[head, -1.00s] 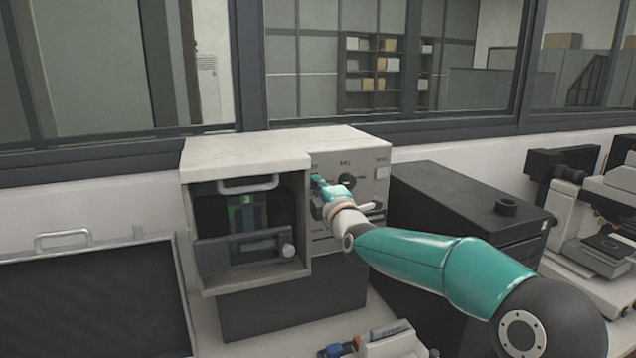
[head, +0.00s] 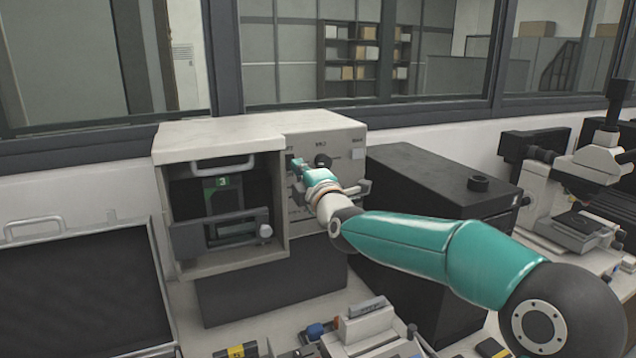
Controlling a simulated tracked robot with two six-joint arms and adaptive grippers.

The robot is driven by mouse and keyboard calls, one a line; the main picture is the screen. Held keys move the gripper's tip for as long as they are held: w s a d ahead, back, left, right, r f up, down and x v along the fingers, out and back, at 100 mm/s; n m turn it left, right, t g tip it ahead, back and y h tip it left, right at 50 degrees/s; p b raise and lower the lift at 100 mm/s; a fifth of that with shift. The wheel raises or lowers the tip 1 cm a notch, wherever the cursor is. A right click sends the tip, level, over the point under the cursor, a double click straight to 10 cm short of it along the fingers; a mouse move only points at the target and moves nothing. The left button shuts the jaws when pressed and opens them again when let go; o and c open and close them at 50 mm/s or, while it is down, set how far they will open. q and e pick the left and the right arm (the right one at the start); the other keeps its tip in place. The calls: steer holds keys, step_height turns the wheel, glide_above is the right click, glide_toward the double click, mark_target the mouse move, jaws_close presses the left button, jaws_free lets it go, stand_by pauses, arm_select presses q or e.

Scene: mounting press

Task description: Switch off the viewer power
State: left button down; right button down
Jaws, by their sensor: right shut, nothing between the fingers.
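The viewer, a cream box (head: 225,134), stands on a dark base against the wall. Its grey control panel (head: 330,138) is on the right of its front, with a dark round knob (head: 322,158) and a pale square button (head: 358,154). My right gripper (head: 296,164) is shut and empty, its tips at the upper left of this panel. Whether the tips touch the panel I cannot tell. The gripper and wrist hide the controls behind them, and no power switch can be made out. My left gripper is not in view.
The viewer's open bay holds a dark unit with a green label marked 3 (head: 222,182). A black cabinet (head: 440,180) stands close on the right, with a microscope (head: 580,185) beyond. A dark framed panel (head: 80,285) is at left. Small devices (head: 365,325) crowd the front.

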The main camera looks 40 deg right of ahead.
steer(key=s+a+r+b, duration=0.1)
steer(key=s+a, duration=0.1)
steer(key=s, duration=0.7)
steer(key=shift+a, duration=0.15)
steer(key=shift+r, duration=0.1)
